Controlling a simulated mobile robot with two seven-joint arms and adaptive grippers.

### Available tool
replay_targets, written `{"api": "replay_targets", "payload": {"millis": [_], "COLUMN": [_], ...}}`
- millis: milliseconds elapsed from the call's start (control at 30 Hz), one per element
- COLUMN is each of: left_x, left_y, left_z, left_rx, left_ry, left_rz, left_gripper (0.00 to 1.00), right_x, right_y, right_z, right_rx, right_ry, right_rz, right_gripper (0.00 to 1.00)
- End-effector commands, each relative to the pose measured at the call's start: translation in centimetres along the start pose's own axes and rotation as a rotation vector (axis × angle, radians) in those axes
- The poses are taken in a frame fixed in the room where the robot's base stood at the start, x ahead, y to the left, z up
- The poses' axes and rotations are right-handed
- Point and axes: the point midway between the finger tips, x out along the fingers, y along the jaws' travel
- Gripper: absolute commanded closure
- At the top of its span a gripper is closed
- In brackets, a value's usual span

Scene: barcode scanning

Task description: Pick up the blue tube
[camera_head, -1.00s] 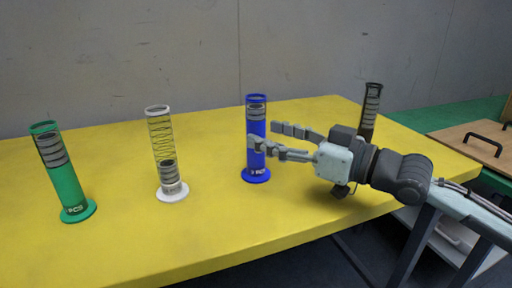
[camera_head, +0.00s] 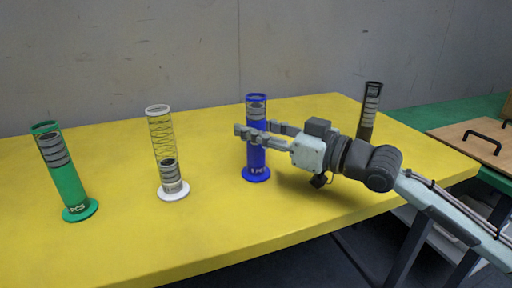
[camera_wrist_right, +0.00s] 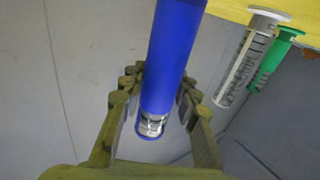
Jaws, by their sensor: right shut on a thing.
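The blue tube (camera_head: 257,160) stands upright on its round base on the yellow table. My right gripper (camera_head: 255,133) reaches in from the right and is shut around the tube's upper half, one finger in front and one behind. In the right wrist view the blue tube (camera_wrist_right: 170,60) runs between the two fingers of the gripper (camera_wrist_right: 160,88), with its grey-ringed end between them. The base still appears to rest on the table. My left gripper is in neither view.
On the yellow table (camera_head: 200,235), a white wire-like tube (camera_head: 163,140) and a green tube (camera_head: 67,185) stand to the left. A black tube (camera_head: 369,112) stands behind my right arm. A wooden board with black handles (camera_head: 470,140) lies at the right.

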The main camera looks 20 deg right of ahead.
Motion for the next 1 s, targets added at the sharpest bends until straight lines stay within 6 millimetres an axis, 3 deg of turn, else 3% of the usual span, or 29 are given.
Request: {"api": "replay_targets", "payload": {"millis": [100,667,967,1000], "left_x": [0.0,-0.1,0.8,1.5], "left_y": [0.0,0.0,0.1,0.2], "left_z": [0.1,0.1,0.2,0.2], "left_rx": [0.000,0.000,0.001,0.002], "left_ry": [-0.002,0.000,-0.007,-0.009], "left_rz": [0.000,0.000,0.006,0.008], "left_gripper": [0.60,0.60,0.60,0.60], "right_x": [0.0,0.0,0.0,0.2], "right_y": [0.0,0.0,0.0,-1.1], "right_z": [0.0,-0.5,-4.8,-5.1], "right_rx": [0.000,-0.002,-0.006,-0.001], "right_ry": [0.000,0.003,0.007,0.008], "right_rz": [0.000,-0.001,0.000,-0.007], "right_gripper": [1.00,1.00,1.00,1.00]}}
